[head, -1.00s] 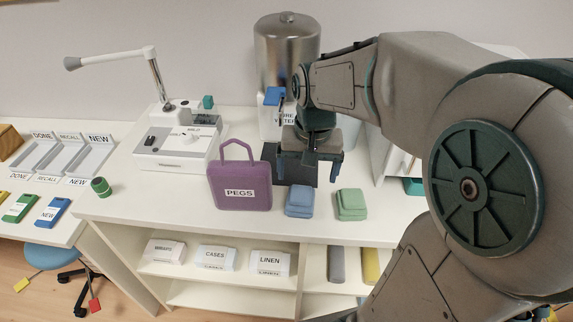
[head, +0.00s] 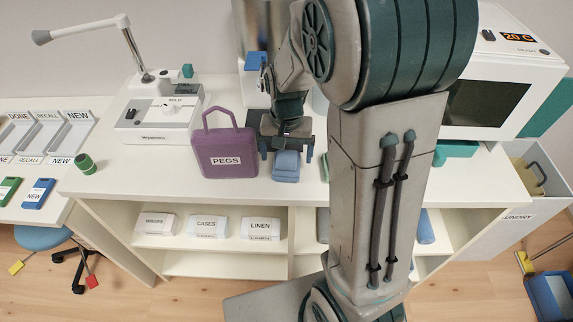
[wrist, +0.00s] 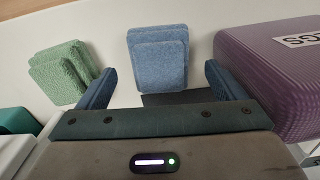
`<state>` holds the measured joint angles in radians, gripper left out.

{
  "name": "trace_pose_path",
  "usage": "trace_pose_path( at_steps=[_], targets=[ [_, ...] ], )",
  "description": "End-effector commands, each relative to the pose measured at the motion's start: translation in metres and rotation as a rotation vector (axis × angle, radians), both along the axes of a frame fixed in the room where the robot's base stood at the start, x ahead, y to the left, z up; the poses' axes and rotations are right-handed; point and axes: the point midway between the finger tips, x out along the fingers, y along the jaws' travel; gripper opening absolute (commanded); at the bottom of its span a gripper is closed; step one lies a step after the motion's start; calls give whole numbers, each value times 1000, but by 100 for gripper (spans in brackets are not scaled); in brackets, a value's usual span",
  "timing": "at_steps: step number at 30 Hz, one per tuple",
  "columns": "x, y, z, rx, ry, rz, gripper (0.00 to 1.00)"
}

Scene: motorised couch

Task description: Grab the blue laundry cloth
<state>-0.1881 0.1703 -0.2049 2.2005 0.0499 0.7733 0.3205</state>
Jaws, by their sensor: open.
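The blue laundry cloth (head: 286,166) is a folded stack lying on the white counter, just right of the purple PEGS bag. In the wrist view the blue cloth (wrist: 158,58) lies ahead of my gripper (wrist: 160,88), roughly between the lines of its two fingers. My gripper also shows in the head view (head: 286,160), right behind the cloth. The fingers are spread wide with nothing held. A folded green cloth (wrist: 64,70) lies beside the blue one; in the head view my arm hides most of it.
The purple PEGS bag (head: 225,153) stands close beside the gripper. A white device with an arm lamp (head: 160,118) stands at the left. A microwave-like oven (head: 490,100) is at the right. The counter's front strip (head: 140,186) is clear.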

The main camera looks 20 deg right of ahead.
Motion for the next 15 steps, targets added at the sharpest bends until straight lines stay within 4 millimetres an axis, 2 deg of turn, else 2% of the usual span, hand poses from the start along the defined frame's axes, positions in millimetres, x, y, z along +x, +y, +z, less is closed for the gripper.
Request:
trace_pose_path(
  at_steps=[9, 15],
  targets=[
    [0, 0, -41, 0, 4, 0, 90],
    [0, 0, -47, -1, 1, 1, 90]
  ],
)
